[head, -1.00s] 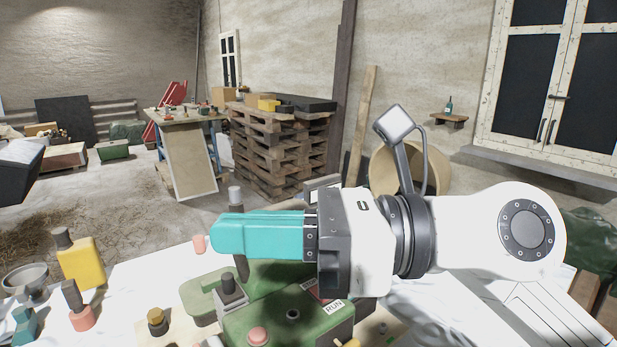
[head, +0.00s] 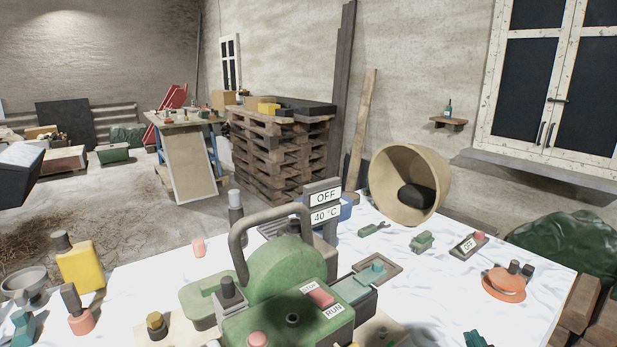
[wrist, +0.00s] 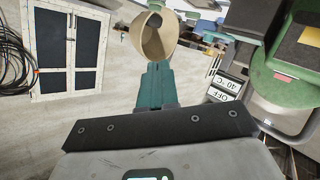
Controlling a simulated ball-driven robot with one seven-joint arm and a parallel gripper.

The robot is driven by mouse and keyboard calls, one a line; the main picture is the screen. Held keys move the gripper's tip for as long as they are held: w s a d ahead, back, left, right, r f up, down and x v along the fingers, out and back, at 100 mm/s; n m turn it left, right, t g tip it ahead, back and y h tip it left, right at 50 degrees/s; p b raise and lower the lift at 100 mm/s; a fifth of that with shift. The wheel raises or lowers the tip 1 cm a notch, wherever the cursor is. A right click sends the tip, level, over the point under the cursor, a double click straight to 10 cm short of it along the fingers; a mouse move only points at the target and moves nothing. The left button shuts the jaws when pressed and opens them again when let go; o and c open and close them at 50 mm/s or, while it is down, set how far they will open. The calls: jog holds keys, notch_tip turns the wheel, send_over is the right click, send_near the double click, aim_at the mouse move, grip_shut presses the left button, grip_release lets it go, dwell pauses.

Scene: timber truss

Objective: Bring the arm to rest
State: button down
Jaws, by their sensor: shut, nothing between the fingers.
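My gripper (wrist: 154,82) shows in the wrist view, its teal fingers together with nothing between them. How far the fingers are from either cannot be told.
The white-covered table (head: 420,285) holds the green machine (head: 285,268), the tan tub (head: 385,190) with a dark lump inside, a yellow bottle (head: 80,268) and an orange round item (head: 503,284). A pallet stack (head: 280,150) stands behind on the floor.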

jog(key=s+f+m+g+y, duration=0.15)
jog(key=s+f+g, duration=0.45)
jog(key=s+f, duration=0.7)
jog(key=s+f+m+g, duration=0.1)
jog(key=s+f+g, duration=0.2)
jog(key=s+f, duration=0.3)
jog(key=s+f+m+g+y, duration=0.1)
jog(key=s+f+g, duration=0.3)
jog(key=s, duration=0.7)
notch_tip(320, 180, down, 2)
jog(key=shift+d+f, duration=0.1)
jog(key=shift+d, duration=0.2)
